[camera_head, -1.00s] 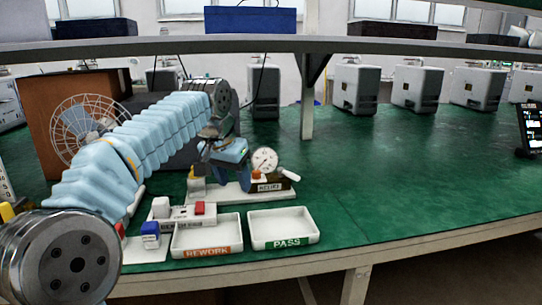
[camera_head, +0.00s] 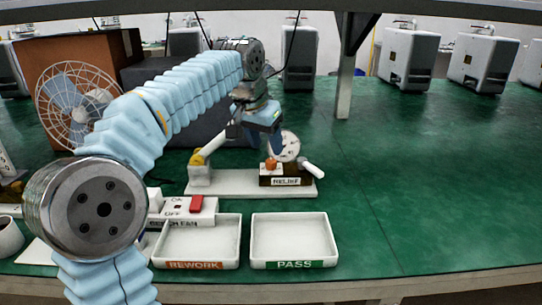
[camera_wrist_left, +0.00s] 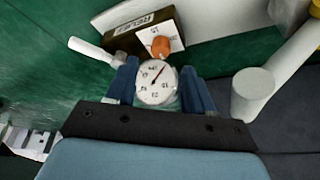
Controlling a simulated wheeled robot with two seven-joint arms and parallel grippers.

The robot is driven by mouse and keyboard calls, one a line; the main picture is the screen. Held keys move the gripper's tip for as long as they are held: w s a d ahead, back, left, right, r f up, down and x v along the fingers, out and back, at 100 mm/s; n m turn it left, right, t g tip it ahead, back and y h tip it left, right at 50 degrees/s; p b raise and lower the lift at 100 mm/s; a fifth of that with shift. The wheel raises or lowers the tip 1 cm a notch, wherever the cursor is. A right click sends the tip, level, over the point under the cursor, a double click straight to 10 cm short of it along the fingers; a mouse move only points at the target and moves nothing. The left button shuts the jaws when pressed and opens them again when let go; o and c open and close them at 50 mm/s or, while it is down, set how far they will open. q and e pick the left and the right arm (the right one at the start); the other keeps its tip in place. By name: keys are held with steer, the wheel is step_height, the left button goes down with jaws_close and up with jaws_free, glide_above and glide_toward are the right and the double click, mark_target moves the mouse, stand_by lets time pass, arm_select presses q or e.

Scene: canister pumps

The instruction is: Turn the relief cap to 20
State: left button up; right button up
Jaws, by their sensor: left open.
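The orange relief cap (camera_head: 271,164) sits on top of a dark block labelled RELIEF (camera_head: 287,181), on a white base plate (camera_head: 232,184). In the left wrist view the cap (camera_wrist_left: 160,46) stands on a white dial plate (camera_wrist_left: 174,34) with marks too small to read. A round gauge (camera_head: 286,146) stands behind the block; it also shows in the left wrist view (camera_wrist_left: 157,84), between the fingers. My left gripper (camera_head: 268,133) is open above the block, with its fingers apart from the cap. My right gripper is not in view.
A white handle (camera_head: 313,169) sticks out right of the block. The REWORK tray (camera_head: 196,265) and PASS tray (camera_head: 294,264) are empty in front. A fan switch box (camera_head: 183,207) stands left. A wire fan (camera_head: 75,105) is behind my left arm.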

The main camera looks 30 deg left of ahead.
mark_target(271, 160)
arm_select(q)
steer(key=x, duration=0.5)
steer(key=shift+f, duration=0.25)
jaws_close()
